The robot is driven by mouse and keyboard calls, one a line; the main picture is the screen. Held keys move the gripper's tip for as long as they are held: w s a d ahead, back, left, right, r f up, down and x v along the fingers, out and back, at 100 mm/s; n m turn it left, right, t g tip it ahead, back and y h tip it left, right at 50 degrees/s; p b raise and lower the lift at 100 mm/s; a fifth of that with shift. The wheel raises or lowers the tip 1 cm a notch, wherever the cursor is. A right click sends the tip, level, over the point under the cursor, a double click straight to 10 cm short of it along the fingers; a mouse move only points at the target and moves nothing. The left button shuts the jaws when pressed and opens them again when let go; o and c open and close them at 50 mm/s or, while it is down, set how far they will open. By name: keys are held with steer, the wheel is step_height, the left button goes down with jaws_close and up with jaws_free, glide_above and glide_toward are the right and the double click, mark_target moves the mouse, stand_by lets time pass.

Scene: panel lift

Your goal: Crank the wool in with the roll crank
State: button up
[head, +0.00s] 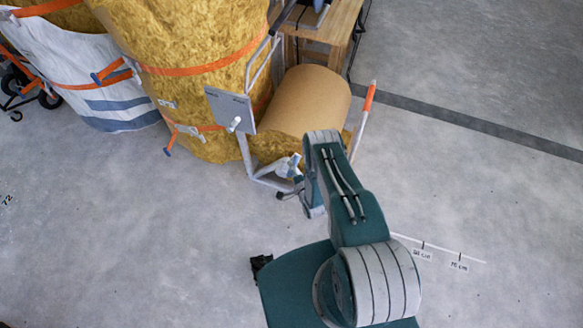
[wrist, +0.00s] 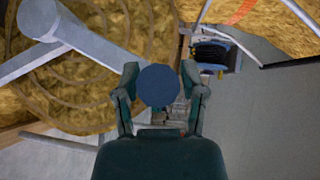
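The roll crank (wrist: 97,42) is a pale grey bar in the wrist view. It runs from a round hub at the upper left to a dark blue round handle (wrist: 158,86) seen end-on. My gripper (wrist: 160,78) has one finger on each side of the handle, both close against its edges, and looks shut on it. In the head view my arm hides most of the crank and the gripper. The yellow-brown wool (head: 195,35) stands as large rolls with orange straps at the upper left. It also fills the upper left of the wrist view (wrist: 110,95).
A brown roll (head: 305,100) lies in a light metal frame (head: 257,165) with a grey plate (head: 230,110). A white pole (head: 363,120) with an orange top leans beside it. A wooden table (head: 335,30) stands behind. Open concrete floor (head: 470,190) lies to the right.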

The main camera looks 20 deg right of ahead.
steer(key=shift+a+r, duration=0.1)
steer(key=shift+a, duration=0.2)
steer(key=shift+s+d, duration=0.1)
steer(key=shift+d, duration=0.1)
steer(key=s+d+r, duration=0.1)
steer(key=s, duration=1)
steer(key=shift+s+d+r, duration=0.15)
steer(key=shift+s+d, duration=0.05)
steer(key=shift+s, duration=0.05)
